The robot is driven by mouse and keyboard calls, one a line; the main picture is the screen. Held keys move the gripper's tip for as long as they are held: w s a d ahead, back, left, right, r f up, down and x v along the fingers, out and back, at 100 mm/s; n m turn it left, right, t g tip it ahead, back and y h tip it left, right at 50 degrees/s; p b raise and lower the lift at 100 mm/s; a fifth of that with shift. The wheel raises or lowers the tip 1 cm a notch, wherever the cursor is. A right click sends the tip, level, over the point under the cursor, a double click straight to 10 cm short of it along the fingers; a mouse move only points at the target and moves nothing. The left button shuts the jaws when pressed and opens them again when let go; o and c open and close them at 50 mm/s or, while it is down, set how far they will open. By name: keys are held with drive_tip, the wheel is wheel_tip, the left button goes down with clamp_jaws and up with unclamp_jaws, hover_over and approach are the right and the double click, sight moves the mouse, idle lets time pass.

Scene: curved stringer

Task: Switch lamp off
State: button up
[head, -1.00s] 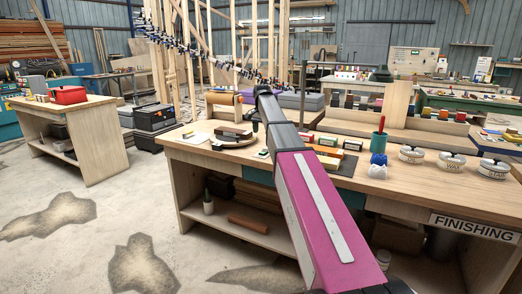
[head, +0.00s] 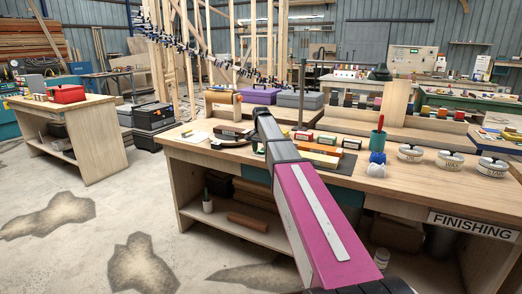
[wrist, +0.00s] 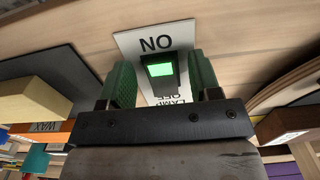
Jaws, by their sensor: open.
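In the wrist view a white switch plate (wrist: 129,42) carries a black rocker switch with a bright green lit face (wrist: 160,70). The word ON appears upside down above the rocker in the picture. The words LAMP and OFF, also upside down, show below it, partly covered by my gripper. My gripper (wrist: 161,77) is open, with one green finger on each side of the rocker and nothing held. I cannot tell whether the fingers touch the plate. I cannot make out the lamp.
Several coloured blocks (head: 318,158) lie on the bench right of my arm. A purple case (head: 260,95) sits at the back. A second bench with a red toolbox (head: 67,94) is at left.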

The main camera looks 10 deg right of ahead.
drive_tip(key=c, duration=0.9)
drive_tip(key=shift+w+d+r+g+y, duration=0.15)
drive_tip(key=shift+w+g+y, duration=0.15)
drive_tip(key=shift+g+y, duration=0.6)
drive_tip(key=shift+g, duration=0.3)
drive_tip(key=o, duration=0.9)
drive_tip(key=shift+r, duration=0.1)
drive_tip(key=v, duration=1)
drive_tip(key=shift+r, duration=0.35)
